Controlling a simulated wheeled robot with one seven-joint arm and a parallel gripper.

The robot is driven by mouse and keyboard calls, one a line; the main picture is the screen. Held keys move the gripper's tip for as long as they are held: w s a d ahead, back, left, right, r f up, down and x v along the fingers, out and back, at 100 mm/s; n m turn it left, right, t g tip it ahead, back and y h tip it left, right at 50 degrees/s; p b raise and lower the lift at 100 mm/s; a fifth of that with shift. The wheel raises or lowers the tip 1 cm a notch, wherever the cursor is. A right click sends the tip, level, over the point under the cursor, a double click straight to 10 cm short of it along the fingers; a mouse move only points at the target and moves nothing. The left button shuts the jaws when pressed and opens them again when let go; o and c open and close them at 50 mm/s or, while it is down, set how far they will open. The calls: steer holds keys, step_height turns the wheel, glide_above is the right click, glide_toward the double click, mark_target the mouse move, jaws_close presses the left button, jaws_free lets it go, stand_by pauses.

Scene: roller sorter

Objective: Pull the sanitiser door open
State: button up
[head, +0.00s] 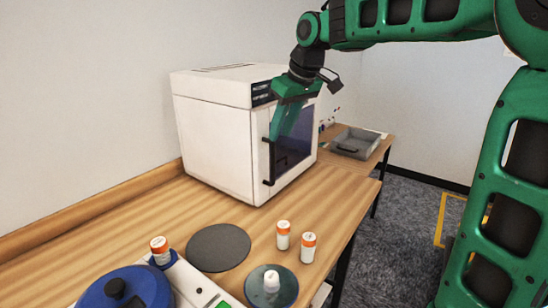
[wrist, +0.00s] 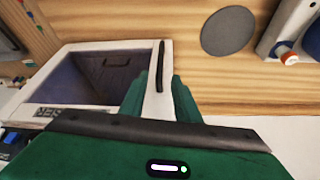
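The sanitiser (head: 212,125) is a white box on the wooden bench, with a dark glass door (head: 302,135) that looks shut. A black upright bar handle (head: 268,162) sits at the door's left edge in the head view. In the wrist view the handle (wrist: 160,66) lies on a white strip beside the dark panel (wrist: 88,78). My green gripper (head: 284,138) points down in front of the door, by the handle's upper end. In the wrist view its fingers (wrist: 161,84) stand apart, one on each side of the handle's line. I see no contact with the handle.
Orange-capped bottles (head: 283,235), a dark round mat (head: 217,247) and a blue-lidded device (head: 124,290) stand on the near bench. A grey tray (head: 356,142) sits on the farther table.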

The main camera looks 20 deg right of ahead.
glide_above(272, 181)
steer(key=f, duration=0.6)
steer(key=w+f, duration=0.1)
steer(key=f, duration=0.2)
steer(key=shift+d+f, duration=0.2)
steer(key=shift+f, duration=0.15)
